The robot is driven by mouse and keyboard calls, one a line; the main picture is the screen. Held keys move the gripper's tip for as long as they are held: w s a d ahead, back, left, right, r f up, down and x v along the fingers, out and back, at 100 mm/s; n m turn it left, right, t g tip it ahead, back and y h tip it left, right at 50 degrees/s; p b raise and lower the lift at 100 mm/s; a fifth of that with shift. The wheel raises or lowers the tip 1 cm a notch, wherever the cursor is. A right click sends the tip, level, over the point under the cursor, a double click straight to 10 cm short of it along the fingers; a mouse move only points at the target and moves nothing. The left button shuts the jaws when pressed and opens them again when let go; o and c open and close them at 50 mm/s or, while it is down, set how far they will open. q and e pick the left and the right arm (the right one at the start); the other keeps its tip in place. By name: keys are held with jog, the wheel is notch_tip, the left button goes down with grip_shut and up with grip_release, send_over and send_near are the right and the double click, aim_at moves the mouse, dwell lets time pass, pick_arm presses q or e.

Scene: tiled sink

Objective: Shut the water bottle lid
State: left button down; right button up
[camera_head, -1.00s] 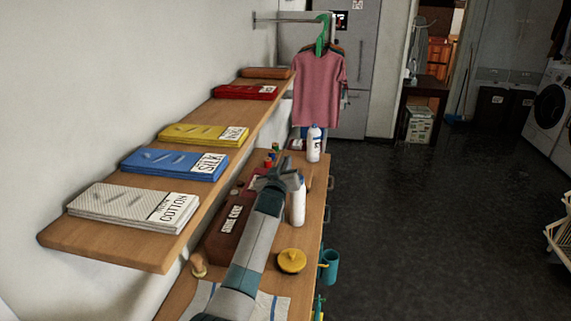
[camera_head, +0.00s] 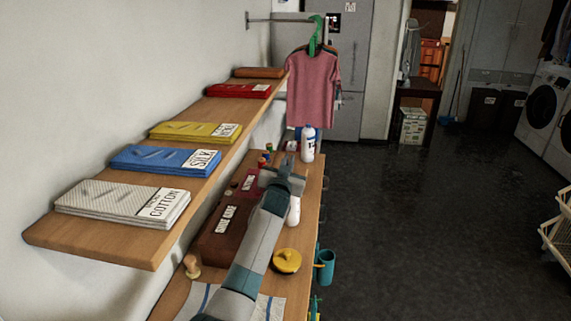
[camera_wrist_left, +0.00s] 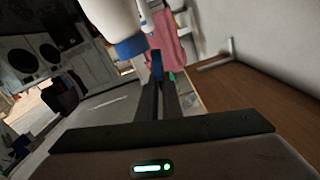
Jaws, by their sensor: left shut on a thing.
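A white bottle (camera_head: 293,211) stands on the worktop in the head view, its top hidden behind my left gripper (camera_head: 284,166). In the wrist view, a large white bottle body (camera_wrist_left: 108,20) with a blue end (camera_wrist_left: 131,47) is close beside the fingers. The left gripper (camera_wrist_left: 157,80) also shows there, its fingers close together with a small blue piece (camera_wrist_left: 157,62) at the tips. It looks like a lid part, but I cannot tell for sure. Whether the bottle is open or closed cannot be seen. My right gripper is in neither view.
A second white bottle with a blue cap (camera_head: 308,143) stands farther back. A wooden shelf (camera_head: 140,238) with folded cloths overhangs on the left.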

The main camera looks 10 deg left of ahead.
pick_arm(q)
jog(key=shift+d+m, duration=0.15)
jog(key=shift+m, duration=0.25)
jog(key=c, duration=2)
grip_release()
jog(key=shift+s, duration=0.1)
jog(key=shift+s+r+p, duration=0.1)
jog(key=shift+s+p, duration=0.6)
jog(key=shift+p, duration=0.15)
jog(key=s+p, duration=1)
jog(key=s, duration=0.6)
jog(key=shift+w, duration=0.1)
